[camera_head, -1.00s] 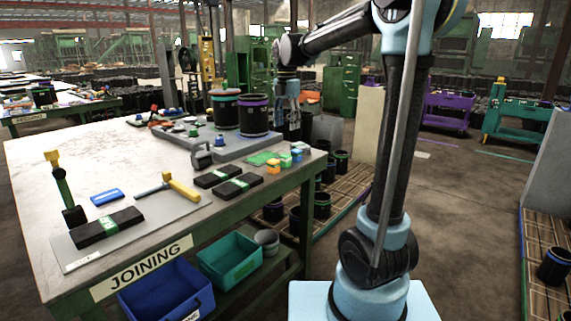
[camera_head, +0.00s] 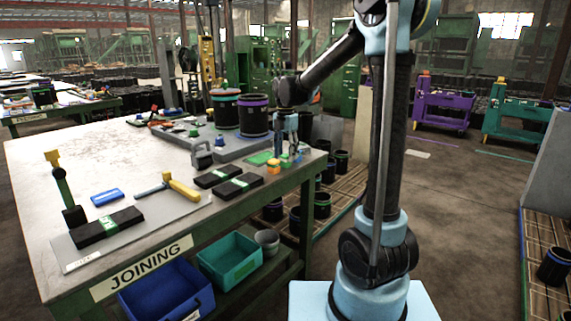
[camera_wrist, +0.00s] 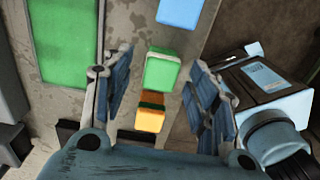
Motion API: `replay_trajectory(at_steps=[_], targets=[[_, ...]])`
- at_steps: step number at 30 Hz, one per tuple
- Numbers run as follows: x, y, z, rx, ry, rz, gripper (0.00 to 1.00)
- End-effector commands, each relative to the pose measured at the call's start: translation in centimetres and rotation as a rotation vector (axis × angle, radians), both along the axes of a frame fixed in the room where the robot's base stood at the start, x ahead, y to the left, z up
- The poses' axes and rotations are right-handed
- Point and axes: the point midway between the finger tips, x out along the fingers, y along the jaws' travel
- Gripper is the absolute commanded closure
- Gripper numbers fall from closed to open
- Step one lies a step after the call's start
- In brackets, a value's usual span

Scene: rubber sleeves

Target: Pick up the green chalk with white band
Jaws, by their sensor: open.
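The green chalk with white band (camera_wrist: 162,72) shows in the middle of the wrist view, between the two fingers of my gripper (camera_wrist: 160,62). The fingers are spread, with a gap to the chalk on each side. In the head view, my gripper (camera_head: 287,150) is over the table's right corner, just above the green chalk (camera_head: 285,161), which is partly hidden.
A flat green sheet (camera_wrist: 62,42) lies left of the chalks in the wrist view. Two dark bars with green bands (camera_head: 238,187) lie left of them in the head view. A grey tray with dark cylinders (camera_head: 253,117) stands behind. The table's edge (camera_head: 311,171) is close by.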

Motion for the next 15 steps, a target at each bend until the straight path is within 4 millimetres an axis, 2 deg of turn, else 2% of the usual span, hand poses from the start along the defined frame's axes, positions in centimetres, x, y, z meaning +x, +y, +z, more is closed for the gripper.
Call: replay_trajectory(at_steps=[6, 13, 14, 15], targets=[[0.0, 0.0, -1.8, 0.0, 0.0, 0.0, 0.47], [0.0, 0.0, -1.9, 0.0, 0.0, 0.0, 0.47], [0.0, 0.0, -1.9, 0.0, 0.0, 0.0, 0.49], [0.0, 0.0, -1.9, 0.0, 0.0, 0.0, 0.58]])
